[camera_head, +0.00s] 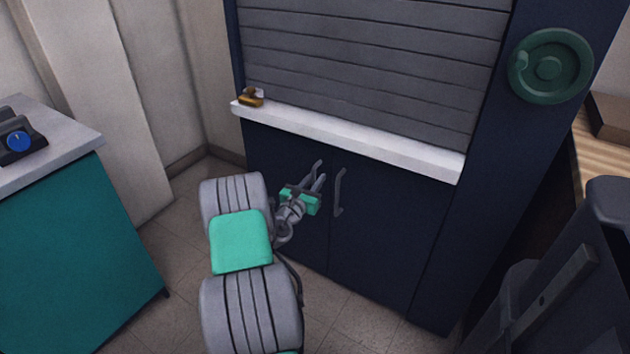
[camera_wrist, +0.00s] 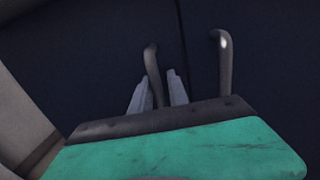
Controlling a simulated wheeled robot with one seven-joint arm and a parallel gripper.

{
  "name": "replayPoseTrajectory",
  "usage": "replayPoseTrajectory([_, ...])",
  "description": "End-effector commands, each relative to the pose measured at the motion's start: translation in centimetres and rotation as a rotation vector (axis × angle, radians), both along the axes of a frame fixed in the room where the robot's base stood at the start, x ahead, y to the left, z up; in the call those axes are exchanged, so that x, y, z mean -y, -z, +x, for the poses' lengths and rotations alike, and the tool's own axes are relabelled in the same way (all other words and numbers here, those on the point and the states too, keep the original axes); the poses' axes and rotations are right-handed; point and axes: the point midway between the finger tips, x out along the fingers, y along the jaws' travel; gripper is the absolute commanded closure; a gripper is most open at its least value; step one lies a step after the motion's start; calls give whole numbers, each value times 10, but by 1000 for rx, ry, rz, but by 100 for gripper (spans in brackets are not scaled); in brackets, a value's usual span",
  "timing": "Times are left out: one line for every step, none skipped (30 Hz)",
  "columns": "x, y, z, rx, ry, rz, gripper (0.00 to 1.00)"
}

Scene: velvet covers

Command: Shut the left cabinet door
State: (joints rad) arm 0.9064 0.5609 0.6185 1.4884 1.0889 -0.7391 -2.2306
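The left cabinet door (camera_head: 283,165) is dark navy and sits below the white ledge. It looks flush or nearly flush with the right door (camera_head: 385,230); a small gap would be hard to tell. Its grey bar handle (camera_head: 318,167) stands near the middle seam and also shows in the wrist view (camera_wrist: 152,68). My gripper (camera_head: 317,183) is at this handle. In the wrist view, its two fingers (camera_wrist: 158,90) are apart, with the handle between them and a gap showing beside the right finger. The handle's lower end is hidden behind my gripper.
The right door's handle (camera_head: 339,192) is close to the right of my gripper. A white ledge (camera_head: 350,138) juts out above the doors. A teal counter (camera_head: 75,250) stands at left, a dark chair (camera_head: 560,280) at right. Tiled floor (camera_head: 350,320) shows between.

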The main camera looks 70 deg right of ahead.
Motion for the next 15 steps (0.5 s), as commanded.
replayPoseTrajectory([-1,0,1,-1,-2,1,74])
replayPoseTrajectory([-1,1,1,-1,-2,1,72])
replayPoseTrajectory([-1,1,1,-1,-2,2,68])
replayPoseTrajectory([-2,1,1,-1,-2,2,66])
replayPoseTrajectory([-1,1,2,-1,-3,2,66])
replayPoseTrajectory([-2,1,2,-2,-4,2,66])
replayPoseTrajectory([-1,1,2,-2,-4,2,66])
replayPoseTrajectory([-2,1,2,-2,-4,2,66])
replayPoseTrajectory([-2,1,2,-2,-4,2,66])
replayPoseTrajectory([-2,1,2,-2,-4,2,66])
replayPoseTrajectory([-2,1,2,-2,-4,2,66])
replayPoseTrajectory([-3,1,2,-2,-4,3,66])
replayPoseTrajectory([-6,1,3,-3,-5,4,66])
replayPoseTrajectory([-9,1,3,-4,-5,4,66])
replayPoseTrajectory([-14,0,4,-3,-5,4,66])
